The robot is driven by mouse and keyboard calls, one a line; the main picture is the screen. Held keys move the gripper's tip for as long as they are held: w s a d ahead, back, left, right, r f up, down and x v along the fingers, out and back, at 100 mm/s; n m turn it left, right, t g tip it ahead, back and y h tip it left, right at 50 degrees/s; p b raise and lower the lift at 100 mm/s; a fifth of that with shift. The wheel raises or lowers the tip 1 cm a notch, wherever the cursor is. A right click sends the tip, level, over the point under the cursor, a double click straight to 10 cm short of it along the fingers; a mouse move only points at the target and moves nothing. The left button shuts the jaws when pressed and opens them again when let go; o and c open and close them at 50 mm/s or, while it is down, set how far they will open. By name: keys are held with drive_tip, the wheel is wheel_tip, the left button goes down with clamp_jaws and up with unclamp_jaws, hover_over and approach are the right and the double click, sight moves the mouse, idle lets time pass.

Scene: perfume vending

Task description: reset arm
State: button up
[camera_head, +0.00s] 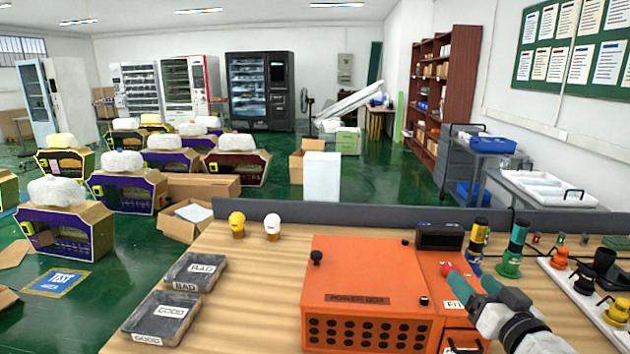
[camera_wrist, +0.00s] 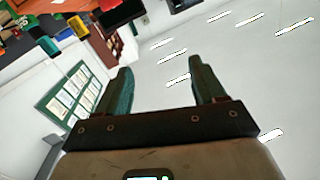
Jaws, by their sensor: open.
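My gripper (camera_wrist: 163,80) shows in the wrist view with its two dark green fingers spread apart. Nothing is between them; only the pale ceiling and wall show behind. The wrist camera looks away from the tabletop, and the room appears tilted. In the head view, my grey and dark arm reaches in from the lower right, over the table beside the orange power box (camera_head: 365,272).
The wooden table (camera_head: 250,330) holds a BAD tray (camera_head: 194,272) and a GOOD tray (camera_head: 162,318) at left. Yellow (camera_head: 237,222) and white (camera_head: 272,225) small items stand at the back. Colored bottles (camera_head: 513,248) and a white rack (camera_head: 600,310) crowd the right. A grey divider (camera_head: 350,213) edges the table.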

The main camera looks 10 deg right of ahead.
drive_tip(key=s+a+f+n+g+y, duration=0.1)
drive_tip(key=s+a+f+g, duration=0.2)
drive_tip(key=s+f, duration=0.3)
drive_tip(key=s+a+f+n+g+y, duration=0.1)
drive_tip(key=s+a+f+g, duration=0.25)
drive_tip(key=f, duration=0.55)
drive_tip(key=s+a+f+g+b, duration=0.1)
drive_tip(key=s+f+g+b, duration=0.2)
drive_tip(key=s+f, duration=0.7)
drive_tip(key=s+a+f+n+g+b, duration=0.1)
drive_tip(key=s+a+f+g+b, duration=0.1)
drive_tip(key=s+f+g, duration=0.5)
drive_tip(key=s+f+b, duration=0.1)
drive_tip(key=s+f, duration=0.3)
drive_tip(key=s, duration=0.4)
drive_tip(key=shift+a+h, duration=0.15)
drive_tip(key=shift+h, duration=0.15)
